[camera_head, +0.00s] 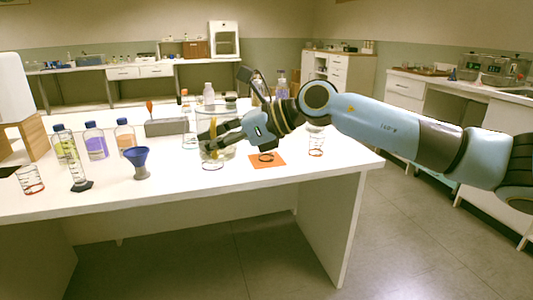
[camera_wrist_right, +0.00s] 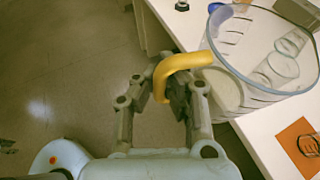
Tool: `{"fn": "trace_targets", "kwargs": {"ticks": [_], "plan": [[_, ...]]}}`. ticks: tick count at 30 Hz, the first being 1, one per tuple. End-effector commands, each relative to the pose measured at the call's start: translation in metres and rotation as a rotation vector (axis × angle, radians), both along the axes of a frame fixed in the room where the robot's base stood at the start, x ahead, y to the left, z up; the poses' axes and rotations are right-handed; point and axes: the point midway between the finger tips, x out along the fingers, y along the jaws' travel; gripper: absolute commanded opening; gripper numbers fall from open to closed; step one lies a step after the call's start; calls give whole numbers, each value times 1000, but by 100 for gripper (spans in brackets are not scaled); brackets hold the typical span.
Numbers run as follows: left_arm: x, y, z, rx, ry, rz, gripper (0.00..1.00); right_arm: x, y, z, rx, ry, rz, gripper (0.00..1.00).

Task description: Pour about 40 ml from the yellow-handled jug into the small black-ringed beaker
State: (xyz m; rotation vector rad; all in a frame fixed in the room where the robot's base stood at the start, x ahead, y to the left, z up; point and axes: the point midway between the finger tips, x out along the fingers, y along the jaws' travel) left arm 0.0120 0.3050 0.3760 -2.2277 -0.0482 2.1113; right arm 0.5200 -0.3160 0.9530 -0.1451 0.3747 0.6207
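The clear jug (camera_head: 228,150) stands on the white table, partly behind my right gripper (camera_head: 208,140). In the right wrist view the jug (camera_wrist_right: 268,55) is large at upper right, and its yellow handle (camera_wrist_right: 186,62) curves toward my right gripper (camera_wrist_right: 160,88). The handle's free end lies between the two fingers, nearer the right one, with a gap visible to the left finger. The small beaker with a dark ring (camera_head: 267,157) stands on an orange mat (camera_head: 280,161) to the right of the jug. It also shows at the right wrist view's edge (camera_wrist_right: 311,147). My left gripper is out of view.
Capped bottles of yellow, purple (camera_head: 96,145) and orange liquid stand at left, near a graduated cylinder (camera_head: 76,172) and a blue funnel (camera_head: 140,158). Red-ringed beakers stand at far left (camera_head: 31,182) and right of the mat (camera_head: 316,149). A grey box (camera_head: 165,127) sits behind. The table's front is clear.

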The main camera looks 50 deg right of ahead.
Motion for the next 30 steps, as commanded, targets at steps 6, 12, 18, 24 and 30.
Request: {"fn": "trace_targets", "kwargs": {"ticks": [6,12,18,24,30], "plan": [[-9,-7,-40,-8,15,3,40,27,-62,-69,-26,1,-149,0],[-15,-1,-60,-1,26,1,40,39,-106,-108,-51,-4,-250,0],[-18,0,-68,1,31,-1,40,43,-128,-124,-66,-9,-297,0],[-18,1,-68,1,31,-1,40,44,-132,-126,-68,-11,-308,0],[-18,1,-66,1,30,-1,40,43,-131,-124,-65,-10,-306,0]]}}
